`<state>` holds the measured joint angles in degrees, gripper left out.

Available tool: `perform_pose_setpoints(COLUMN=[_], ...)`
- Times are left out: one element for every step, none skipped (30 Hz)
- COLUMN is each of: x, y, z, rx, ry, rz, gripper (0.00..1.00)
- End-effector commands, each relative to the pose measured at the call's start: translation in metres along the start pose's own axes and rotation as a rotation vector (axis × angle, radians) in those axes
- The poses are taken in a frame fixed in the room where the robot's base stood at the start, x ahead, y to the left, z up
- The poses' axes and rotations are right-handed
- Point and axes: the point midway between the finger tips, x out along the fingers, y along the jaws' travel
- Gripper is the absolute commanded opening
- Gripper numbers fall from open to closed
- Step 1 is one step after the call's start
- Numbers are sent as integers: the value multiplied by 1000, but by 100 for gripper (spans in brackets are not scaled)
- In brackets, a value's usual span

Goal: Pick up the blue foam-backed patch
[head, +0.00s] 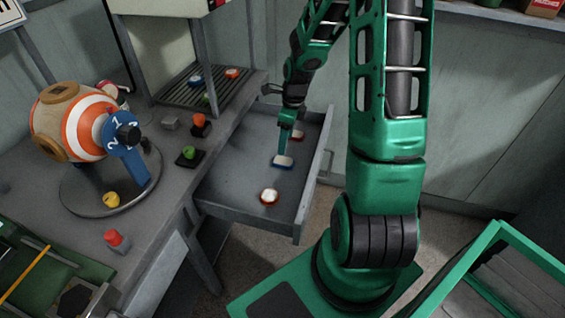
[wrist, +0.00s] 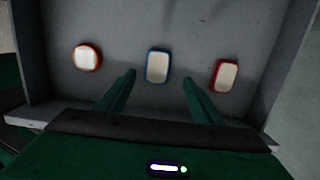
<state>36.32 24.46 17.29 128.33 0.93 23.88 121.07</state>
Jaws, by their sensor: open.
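The blue foam-backed patch (head: 283,162) lies flat in the open drawer, white on top with a blue rim. In the wrist view the same patch (wrist: 158,66) is between and slightly beyond my fingertips. My gripper (head: 285,149) points down just above it in the head view. In the wrist view my gripper (wrist: 159,77) is open, one finger on each side of the patch, with nothing held. I cannot tell the exact height of the fingertips over the drawer floor.
In the drawer (head: 235,183), an orange-rimmed round patch (wrist: 87,57) lies left of the blue one and a red-rimmed patch (wrist: 225,75) right, close to my right finger. Drawer walls surround them. A striped ball device (head: 75,122) stands on the bench.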

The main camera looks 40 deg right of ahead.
Motion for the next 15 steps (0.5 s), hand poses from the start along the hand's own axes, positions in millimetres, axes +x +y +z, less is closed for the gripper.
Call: perform_pose_setpoints(x=[9, 13, 18, 22, 25, 28, 30, 31, 33, 34, 36, 38, 41, 45, 51], y=[1, 1, 1, 1, 1, 1, 1, 1, 1, 1, 1, 2, 2, 2, 3], z=[0, 0, 0, 0, -1, -1, -1, -1, -1, -1, -2, -2, -3, -4, -5], rx=[-1, -1, -2, -2, -2, -2, -2, -3, -3, -3, -3, -3, -2, -2, -2], ry=[1, 1, 1, 0, 1, 1, 1, 1, 1, 1, 1, 2, 2, 2, 2], rz=[4, 4, 4, 3, 3, 3, 2, 1, 1, 1, 1, 2, 2, 3, 4], gripper=[61, 61, 61, 61, 61, 61, 61, 61, 61, 61, 61, 61, 61, 61, 61])
